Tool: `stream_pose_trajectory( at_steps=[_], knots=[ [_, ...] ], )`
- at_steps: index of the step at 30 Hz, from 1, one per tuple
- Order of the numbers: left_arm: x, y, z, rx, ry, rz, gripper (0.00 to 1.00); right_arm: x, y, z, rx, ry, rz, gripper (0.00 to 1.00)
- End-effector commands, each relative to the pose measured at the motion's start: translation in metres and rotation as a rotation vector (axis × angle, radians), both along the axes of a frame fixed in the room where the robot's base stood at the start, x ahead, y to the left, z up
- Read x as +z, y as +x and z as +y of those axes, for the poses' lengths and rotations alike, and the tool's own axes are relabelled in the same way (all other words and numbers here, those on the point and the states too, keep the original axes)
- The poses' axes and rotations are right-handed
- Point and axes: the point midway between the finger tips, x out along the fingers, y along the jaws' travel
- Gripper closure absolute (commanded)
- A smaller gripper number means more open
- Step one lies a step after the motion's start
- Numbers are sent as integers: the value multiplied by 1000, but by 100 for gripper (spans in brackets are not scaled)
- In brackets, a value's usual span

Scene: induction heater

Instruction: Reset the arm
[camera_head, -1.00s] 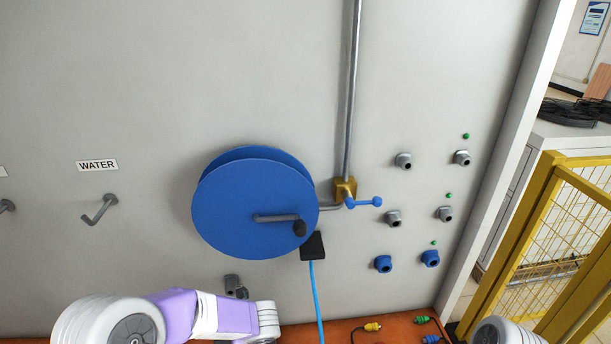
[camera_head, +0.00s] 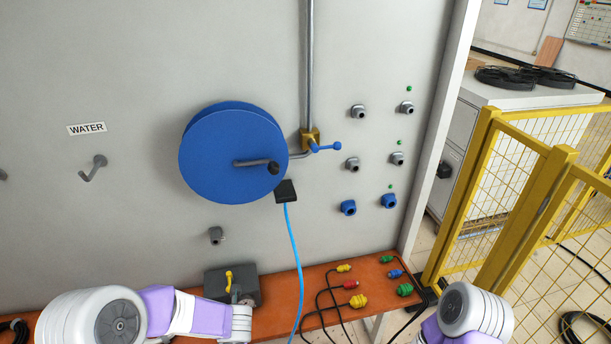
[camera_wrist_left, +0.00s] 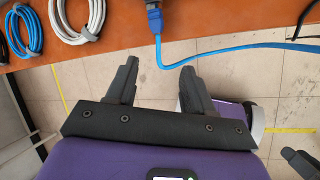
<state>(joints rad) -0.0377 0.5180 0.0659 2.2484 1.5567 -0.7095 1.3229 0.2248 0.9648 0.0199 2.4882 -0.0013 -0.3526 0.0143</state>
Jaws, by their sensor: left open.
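My left arm (camera_head: 185,312) shows low in the head view, its links white and purple. Its gripper is not visible there. In the left wrist view my left gripper (camera_wrist_left: 158,75) is open and empty, its two black fingers apart in front of the table edge. A blue cable with a blue connector (camera_wrist_left: 154,20) lies just beyond the fingers. My right arm (camera_head: 468,318) shows at the bottom right of the head view; its gripper is out of view.
A blue hose reel (camera_head: 225,160) and blue valve handle (camera_head: 325,147) are on the grey wall. The orange table (camera_head: 325,280) bears a grey box (camera_head: 235,285) and coloured connectors (camera_head: 358,300). Coiled cables (camera_wrist_left: 78,18) lie at its edge. A yellow fence (camera_head: 500,200) stands right.

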Motion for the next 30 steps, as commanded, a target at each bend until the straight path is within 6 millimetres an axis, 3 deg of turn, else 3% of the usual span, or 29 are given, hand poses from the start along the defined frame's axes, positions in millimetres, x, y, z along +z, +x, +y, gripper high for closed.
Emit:
stream_pose_trajectory(
  at_steps=[5, 10, 14, 18, 24, 30],
  knots=[
    [-42, -5, -5, -382, 97, 91, 48, -9, -1, 0, 1, 1, 3, 57],
    [-97, -23, -22, -943, 198, 201, 48, -20, -1, 0, 1, 1, 3, 57],
    [-141, -52, -45, -1435, 254, 257, 48, -28, -1, 0, 1, 0, 2, 57],
    [-179, -95, -72, -1956, 288, 249, 48, -37, -2, 0, 1, 1, 3, 57],
    [-207, -151, -101, -2498, 315, 129, 48, -45, -2, 0, 1, 1, 3, 57],
    [-213, -173, -111, -2695, 335, 45, 48, -46, -2, 0, 1, 1, 3, 57]
  ],
)
